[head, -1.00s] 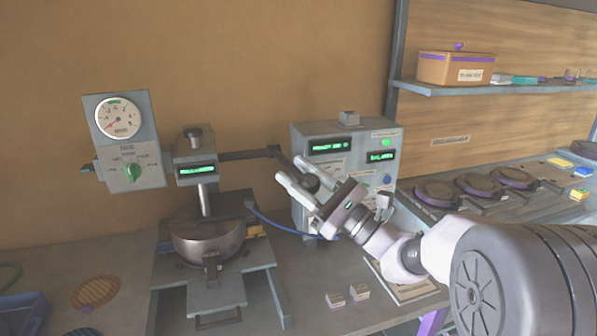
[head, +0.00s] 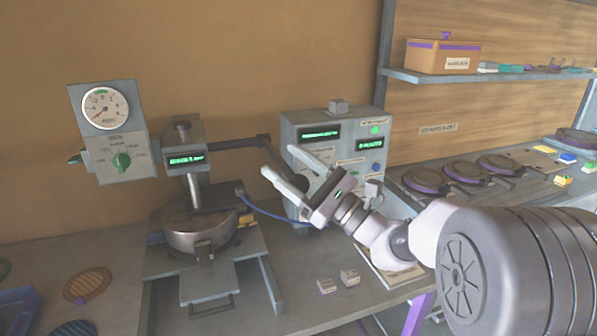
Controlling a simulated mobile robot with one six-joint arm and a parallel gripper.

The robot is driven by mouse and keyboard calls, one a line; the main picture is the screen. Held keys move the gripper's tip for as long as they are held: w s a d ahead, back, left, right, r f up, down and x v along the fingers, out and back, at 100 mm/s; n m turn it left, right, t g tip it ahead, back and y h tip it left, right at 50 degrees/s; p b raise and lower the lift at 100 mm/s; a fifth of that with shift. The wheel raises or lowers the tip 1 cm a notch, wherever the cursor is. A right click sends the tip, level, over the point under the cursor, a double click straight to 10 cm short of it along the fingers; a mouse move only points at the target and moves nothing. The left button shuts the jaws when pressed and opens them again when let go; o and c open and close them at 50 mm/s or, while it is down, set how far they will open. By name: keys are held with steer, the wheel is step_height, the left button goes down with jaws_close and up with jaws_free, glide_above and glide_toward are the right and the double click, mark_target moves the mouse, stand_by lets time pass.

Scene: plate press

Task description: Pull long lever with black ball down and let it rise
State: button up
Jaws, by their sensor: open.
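The press (head: 198,228) stands left of centre with a rounded metal bowl-like head under a vertical shaft. Its long dark lever (head: 237,145) runs right from the press top, nearly level, then bends down toward my gripper. My gripper (head: 279,165) is open, reaching in from the right. Its two pale fingers lie on either side of the lever's lower end. A dark round shape, apparently the black ball, sits between them, partly hidden by the fingers. I cannot tell whether either finger touches it.
A grey control box (head: 335,125) with green displays stands close behind my gripper. A gauge panel (head: 108,130) is left of the press. Two small blocks (head: 338,282) lie on the bench in front. Dark round plates (head: 445,180) line the right.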

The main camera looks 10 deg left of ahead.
steer(key=v, duration=1.7)
steer(key=shift+d+f, duration=0.1)
steer(key=s+a+n+g+h, duration=0.2)
steer(key=s+a+n+g, duration=0.35)
steer(key=s, duration=0.25)
steer(key=s+f+n+g+h, duration=0.1)
steer(key=s+f+n+h, duration=0.15)
steer(key=s, duration=0.25)
steer(key=s+d+f+n+g+h, duration=0.1)
steer(key=s+f+h, duration=0.15)
steer(key=s, duration=0.25)
steer(key=s+f+n+g+h, duration=0.1)
steer(key=s+h, duration=0.3)
steer(key=s, duration=0.1)
steer(key=d+f+n+t+h, duration=0.2)
steer(key=d+t+h, duration=0.5)
steer(key=d, duration=0.7)
steer(key=shift+s+f+n+h, duration=0.4)
steer(key=shift+n+h, duration=0.3)
steer(key=shift+h, duration=0.2)
